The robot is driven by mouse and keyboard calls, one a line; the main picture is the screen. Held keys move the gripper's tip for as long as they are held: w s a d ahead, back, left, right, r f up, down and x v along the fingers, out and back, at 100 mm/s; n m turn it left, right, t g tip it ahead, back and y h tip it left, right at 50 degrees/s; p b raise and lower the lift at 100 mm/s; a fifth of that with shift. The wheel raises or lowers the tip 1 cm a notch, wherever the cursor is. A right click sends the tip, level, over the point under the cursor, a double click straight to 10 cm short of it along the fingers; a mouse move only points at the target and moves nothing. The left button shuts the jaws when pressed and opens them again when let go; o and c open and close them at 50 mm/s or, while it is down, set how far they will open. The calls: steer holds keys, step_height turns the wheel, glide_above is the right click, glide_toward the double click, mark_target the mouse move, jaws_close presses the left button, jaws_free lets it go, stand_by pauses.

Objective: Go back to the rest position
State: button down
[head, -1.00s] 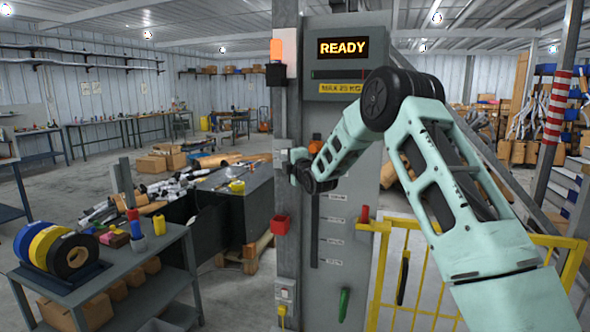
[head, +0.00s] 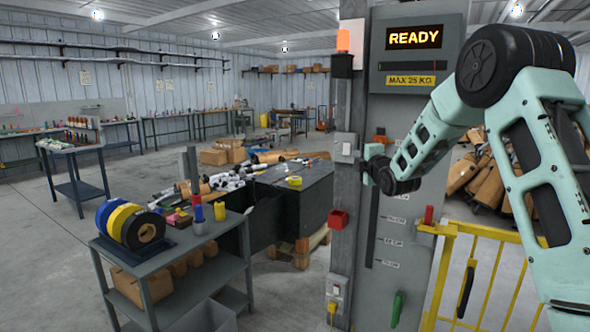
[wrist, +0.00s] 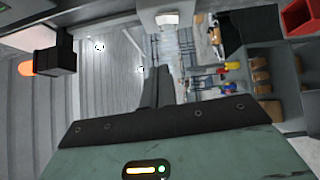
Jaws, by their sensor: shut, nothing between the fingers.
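My pale green arm reaches in from the right in the head view. My gripper (head: 367,166) is in front of the grey machine column (head: 398,230), beside a light switch box (head: 346,146). I cannot tell whether it touches the column. In the wrist view my gripper's dark fingers (wrist: 158,86) are together with nothing between them. The column's sign (head: 414,38) reads READY.
A yellow gate (head: 490,238) stands at the right. A grey cart (head: 176,274) with tape rolls (head: 147,229) is at front left. Open floor (head: 50,265) lies left of the cart.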

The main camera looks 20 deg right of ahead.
steer(key=s+a+f+m+g+y, duration=0.25)
steer(key=s+a, duration=0.25)
steer(key=a, duration=0.4)
steer(key=s+a+f+m+g+y, duration=0.1)
steer(key=s+a+f+g, duration=0.25)
steer(key=a, duration=0.65)
steer(key=s+a+f+m+g+y, duration=0.1)
steer(key=s+a+f+g, duration=0.1)
steer(key=s+a, duration=0.55)
steer(key=s+a+f+m+g, duration=0.1)
steer(key=s+a+f+g, duration=0.15)
steer(key=s+a, duration=0.35)
steer(key=s+a+f+m+g, duration=0.1)
steer(key=s+a+m+g, duration=0.2)
steer(key=s, duration=0.5)
steer(key=s+f+g+h, duration=0.1)
steer(key=s+g, duration=0.3)
steer(key=s, duration=1.6)
steer(key=shift+f+m+g+h, duration=0.35)
steer(key=shift+f+m, duration=0.1)
steer(key=shift+f, duration=0.4)
steer(key=shift+s, duration=0.1)
